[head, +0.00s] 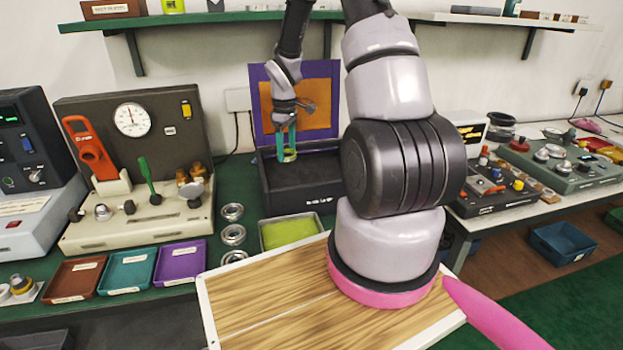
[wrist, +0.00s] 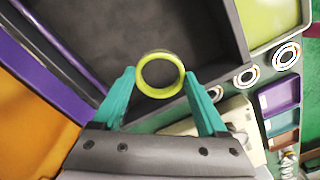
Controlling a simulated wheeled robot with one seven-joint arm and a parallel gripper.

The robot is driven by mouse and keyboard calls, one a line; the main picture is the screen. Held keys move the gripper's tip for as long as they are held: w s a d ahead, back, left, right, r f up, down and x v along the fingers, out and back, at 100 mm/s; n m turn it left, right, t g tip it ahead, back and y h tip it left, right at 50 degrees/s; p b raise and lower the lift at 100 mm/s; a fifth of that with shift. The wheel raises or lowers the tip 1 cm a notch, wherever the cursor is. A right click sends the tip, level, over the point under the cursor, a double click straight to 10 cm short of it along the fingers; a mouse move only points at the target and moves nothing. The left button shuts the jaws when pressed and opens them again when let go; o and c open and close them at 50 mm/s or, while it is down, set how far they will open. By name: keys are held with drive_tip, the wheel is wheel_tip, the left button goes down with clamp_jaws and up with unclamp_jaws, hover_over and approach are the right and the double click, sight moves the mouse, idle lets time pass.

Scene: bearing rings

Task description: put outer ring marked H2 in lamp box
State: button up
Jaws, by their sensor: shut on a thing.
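A yellow-green ring (head: 288,156) is held between the teal fingertips of my gripper (head: 287,143). In the wrist view the ring (wrist: 141,76) sits between the tips of my gripper (wrist: 160,78), its hole facing the camera. No H2 mark can be read on it. A dark box (head: 300,198) with a raised purple and orange lid (head: 328,85) stands below and behind the gripper; its small front label is hard to read. In the wrist view the box's dark floor (wrist: 110,35) shows beyond the ring, which appears to be over the box opening, with nothing else visible inside.
A tray with a green pad (head: 290,232) stands in front of the box. Several metal rings (head: 232,234) lie in a row to its left, beside brown, teal and purple trays (head: 181,262). A gauge panel (head: 132,150) stands at left. A wooden board (head: 260,300) is nearest.

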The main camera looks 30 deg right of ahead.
sight(291, 151)
drive_tip(key=d+n, duration=0.1)
drive_tip(key=n, duration=0.2)
drive_tip(key=shift+w+d+r, duration=0.2)
drive_tip(key=shift+w+d, duration=0.1)
drive_tip(key=shift+d, duration=0.05)
drive_tip(key=shift+n, duration=0.3)
wheel_tip(291, 151, down, 10)
drive_tip(key=shift+r, duration=0.1)
drive_tip(key=o, duration=1.3)
drive_tip(key=shift+o, duration=0.2)
wheel_tip(291, 151, up, 12)
drive_tip(key=shift+r, duration=0.1)
drive_tip(key=s+a+r+m+t, duration=0.2)
drive_tip(key=s+r+m, duration=0.25)
drive_tip(key=r, duration=0.55)
drive_tip(key=s+a+r+m+t, duration=0.1)
drive_tip(key=s+a+r+m, duration=0.3)
drive_tip(key=r, duration=0.7)
drive_tip(key=s+a+r+m+t+y, duration=0.1)
drive_tip(key=s+r+m+t, duration=0.1)
drive_tip(key=s+r, duration=0.3)
drive_tip(key=s+a+r+m+t+y, duration=0.1)
drive_tip(key=s+r+m, duration=0.4)
drive_tip(key=s, duration=0.7)
drive_tip(key=shift+a+r+t, duration=0.2)
drive_tip(key=shift+a+t, duration=0.3)
drive_tip(key=shift+t, duration=0.1)
